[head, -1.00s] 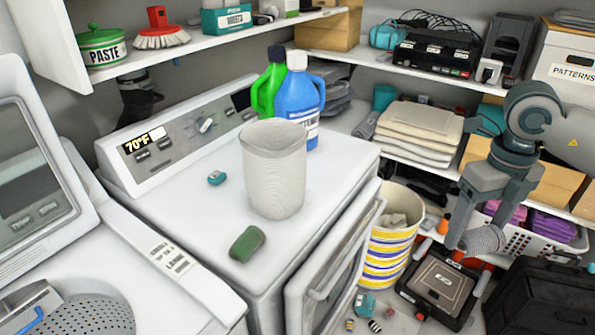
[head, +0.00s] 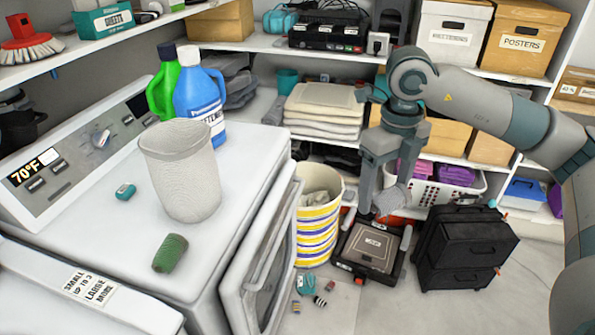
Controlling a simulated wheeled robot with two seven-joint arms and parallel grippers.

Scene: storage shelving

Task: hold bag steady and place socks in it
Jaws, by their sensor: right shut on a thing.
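The striped bag (head: 318,235) in yellow, white and blue stands upright and open on the floor, just right of the dryer. Pale cloth (head: 320,188) shows inside its mouth. My right gripper (head: 388,192) points down, to the right of the bag and apart from it. It is shut on a grey ribbed sock roll (head: 392,200). A green sock roll (head: 170,253) lies on the dryer top. My left gripper is out of view, and nothing holds the bag.
A black case (head: 465,245) and a flat box (head: 368,248) stand right of the bag. Small items lie on the floor before it.

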